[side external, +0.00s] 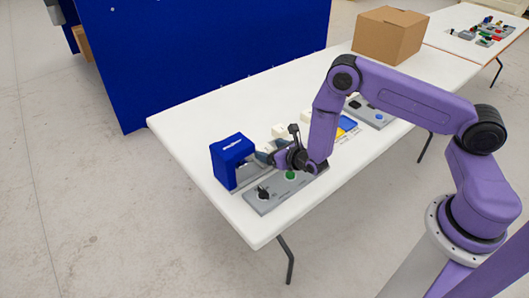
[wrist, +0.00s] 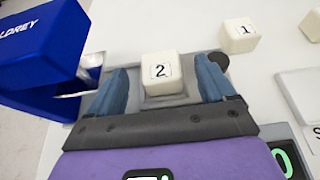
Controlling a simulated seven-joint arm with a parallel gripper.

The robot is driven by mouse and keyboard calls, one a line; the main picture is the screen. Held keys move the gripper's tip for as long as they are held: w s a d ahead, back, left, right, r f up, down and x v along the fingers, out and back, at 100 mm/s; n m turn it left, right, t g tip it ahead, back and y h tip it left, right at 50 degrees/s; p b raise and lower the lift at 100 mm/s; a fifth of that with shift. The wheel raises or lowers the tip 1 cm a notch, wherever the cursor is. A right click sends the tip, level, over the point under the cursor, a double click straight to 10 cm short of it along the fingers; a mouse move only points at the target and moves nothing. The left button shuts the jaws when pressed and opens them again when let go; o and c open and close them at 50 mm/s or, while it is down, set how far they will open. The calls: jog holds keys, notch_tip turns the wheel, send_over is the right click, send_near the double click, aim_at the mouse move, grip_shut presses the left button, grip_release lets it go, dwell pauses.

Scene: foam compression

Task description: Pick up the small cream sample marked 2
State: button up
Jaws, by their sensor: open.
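The small cream sample marked 2 (wrist: 161,72) stands on a grey plate (wrist: 150,112) in the wrist view, its numbered face towards the camera. My gripper (wrist: 164,86) is open, with one blue finger on each side of the sample and a visible gap on both sides. In the side external view my gripper (side external: 262,152) is low over the table, beside the blue press (side external: 231,156). The sample marked 2 cannot be made out clearly there.
The blue press (wrist: 45,50) stands close on the left in the wrist view. A cream sample marked 1 (wrist: 239,36) sits to the upper right. A grey control panel (side external: 262,198) lies in front of the press. A cardboard box (side external: 388,36) stands on the table's far end.

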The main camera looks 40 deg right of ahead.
aim_at(265, 148)
jog(key=shift+x, duration=2.8)
jog(key=c, duration=1)
